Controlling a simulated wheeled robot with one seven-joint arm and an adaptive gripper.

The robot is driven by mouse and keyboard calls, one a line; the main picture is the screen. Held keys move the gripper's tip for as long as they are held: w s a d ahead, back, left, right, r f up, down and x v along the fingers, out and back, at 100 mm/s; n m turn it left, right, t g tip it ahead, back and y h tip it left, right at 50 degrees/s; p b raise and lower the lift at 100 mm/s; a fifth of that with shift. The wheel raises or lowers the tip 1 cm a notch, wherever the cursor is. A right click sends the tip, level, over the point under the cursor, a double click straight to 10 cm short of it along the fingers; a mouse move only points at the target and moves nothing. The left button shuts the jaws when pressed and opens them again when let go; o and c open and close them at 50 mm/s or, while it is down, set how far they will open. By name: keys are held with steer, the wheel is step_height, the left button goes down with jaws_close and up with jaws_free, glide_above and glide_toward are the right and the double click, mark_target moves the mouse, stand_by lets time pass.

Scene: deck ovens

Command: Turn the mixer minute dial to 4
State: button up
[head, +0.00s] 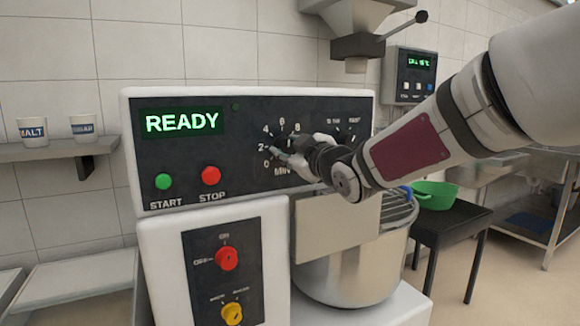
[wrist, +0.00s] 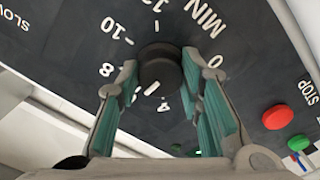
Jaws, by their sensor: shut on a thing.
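The mixer minute dial (wrist: 160,66) is a round black knob with a white pointer mark on the mixer's dark panel. In the wrist view its mark points down and slightly left, close to the 4 on the side toward the 6. My gripper (wrist: 158,62) has its teal-padded fingers on both sides of the dial, shut on it. In the head view my gripper (head: 284,156) reaches the panel from the right and largely hides the dial. The 0, 2, 4, 6 and 8 marks show around it there.
The display (head: 181,122) reads READY. A green START button (head: 163,181) and red STOP button (head: 210,175) sit left of the dial. A speed scale is partly hidden right of it. The metal bowl (head: 350,270) stands below my arm. A green bowl (head: 434,195) sits on a dark stool.

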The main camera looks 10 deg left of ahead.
steer(key=n+b, duration=0.2)
steer(key=b, duration=0.1)
steer(key=n+b, duration=0.3)
steer(key=shift+a+f+n, duration=0.1)
steer(key=shift+f+n, duration=0.1)
steer(key=shift+n, duration=0.1)
steer(key=shift+r+n+b, duration=0.1)
steer(key=shift+n+b, duration=1.7)
steer(key=shift+n, duration=0.3)
steer(key=o, duration=1.2)
steer(key=v, duration=1.2)
